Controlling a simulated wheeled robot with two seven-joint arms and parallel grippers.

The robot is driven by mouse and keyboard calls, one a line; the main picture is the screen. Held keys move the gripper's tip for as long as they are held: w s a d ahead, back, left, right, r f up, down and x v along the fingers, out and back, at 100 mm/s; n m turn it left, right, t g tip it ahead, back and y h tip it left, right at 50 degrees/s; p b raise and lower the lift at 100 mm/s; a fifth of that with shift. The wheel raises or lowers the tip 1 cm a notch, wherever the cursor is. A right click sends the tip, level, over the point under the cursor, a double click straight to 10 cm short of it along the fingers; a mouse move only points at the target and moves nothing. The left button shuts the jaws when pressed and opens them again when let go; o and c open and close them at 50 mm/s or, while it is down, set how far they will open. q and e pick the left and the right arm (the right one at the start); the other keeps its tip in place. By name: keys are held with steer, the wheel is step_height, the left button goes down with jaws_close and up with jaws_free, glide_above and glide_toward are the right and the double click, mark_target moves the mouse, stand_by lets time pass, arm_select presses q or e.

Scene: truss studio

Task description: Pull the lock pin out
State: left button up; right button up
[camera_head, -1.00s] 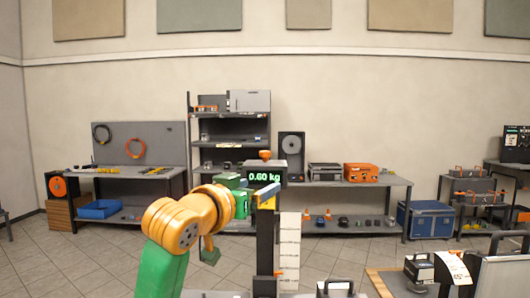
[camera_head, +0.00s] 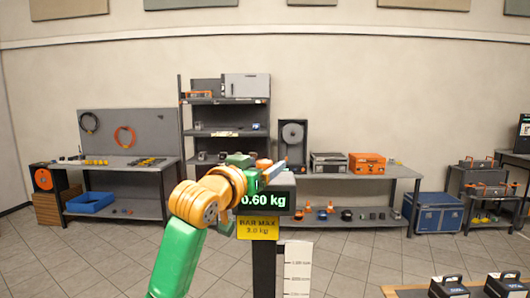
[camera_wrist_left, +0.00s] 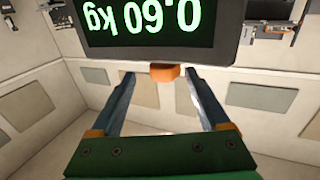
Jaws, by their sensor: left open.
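A dark post carries a display box (camera_head: 266,200) that reads 0.60 kg, with a yellow plate (camera_head: 257,228) below it marked BAR MAX 2.0 kg. My left gripper (camera_head: 270,174) is at the top of this box and overlaps it in the head view. In the left wrist view the open fingers (camera_wrist_left: 160,82) point toward the display (camera_wrist_left: 150,30), which appears upside down. A small orange block or knob (camera_wrist_left: 165,73), possibly the lock pin, shows at the display's edge, between the fingertips. I cannot tell whether they touch it. My right gripper is not in view.
A white graduated scale (camera_head: 297,268) stands right of the post. Black handled weights (camera_head: 447,287) sit at the lower right. A shelf unit (camera_head: 224,132) and a bench with an orange case (camera_head: 366,163) stand at the back. Tiled floor is open between.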

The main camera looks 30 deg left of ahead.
mark_target(264, 166)
arm_select(q)
steer(key=w, duration=0.2)
steer(key=w+a+f, duration=0.1)
steer(key=shift+s+d+r, duration=0.1)
steer(key=shift+s+r, duration=0.05)
jaws_close()
stand_by(1.1)
